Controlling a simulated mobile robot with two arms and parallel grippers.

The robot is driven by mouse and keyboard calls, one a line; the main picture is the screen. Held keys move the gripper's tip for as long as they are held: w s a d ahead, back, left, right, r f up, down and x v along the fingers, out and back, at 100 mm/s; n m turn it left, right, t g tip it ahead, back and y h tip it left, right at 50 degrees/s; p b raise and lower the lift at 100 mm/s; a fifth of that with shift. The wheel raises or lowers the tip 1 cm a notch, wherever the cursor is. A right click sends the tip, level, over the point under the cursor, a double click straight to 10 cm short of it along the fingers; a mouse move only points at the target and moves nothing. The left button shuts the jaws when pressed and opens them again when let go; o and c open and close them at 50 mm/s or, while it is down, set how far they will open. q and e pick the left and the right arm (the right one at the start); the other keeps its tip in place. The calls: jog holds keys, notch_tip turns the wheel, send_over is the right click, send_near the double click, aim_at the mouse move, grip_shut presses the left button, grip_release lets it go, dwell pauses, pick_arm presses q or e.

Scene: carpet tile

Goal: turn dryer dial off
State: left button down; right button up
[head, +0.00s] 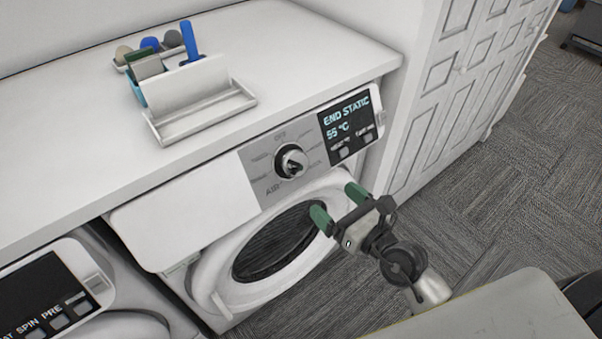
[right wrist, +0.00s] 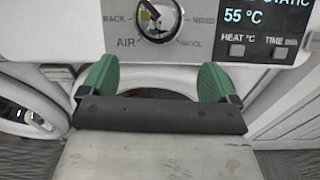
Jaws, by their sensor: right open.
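The dryer dial (head: 291,161) is a round knob with a dark and silver face on the grey panel of the dryer, with OFF marked above it and AIR at its lower left. In the right wrist view the dial (right wrist: 158,16) is at the top, partly cut off by the frame edge. The dryer display (head: 347,117) reads END STATIC and 55 °C. My right gripper (head: 338,203) is open and empty, in front of the dryer door, below and right of the dial and apart from it. Its green fingertips (right wrist: 158,80) show wide apart. My left gripper is not in view.
The dryer door (head: 217,262) is closed, with a dark round window. A white counter (head: 70,150) above holds a tray (head: 205,112) and a small caddy. A second machine (head: 45,290) stands at left, a white cabinet (head: 455,85) at right. Carpet floor is open at right.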

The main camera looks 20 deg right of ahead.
aim_at(300, 168)
jog(key=shift+n, duration=0.4)
jog(key=x, duration=0.3)
jog(key=p+x, duration=0.1)
jog(key=x, duration=0.3)
jog(key=r+x, duration=0.1)
jog(key=x, duration=0.2)
jog(key=shift+w+a+r+p, duration=0.1)
jog(key=shift+w+a+p, duration=0.15)
jog(key=shift+a+p, duration=0.1)
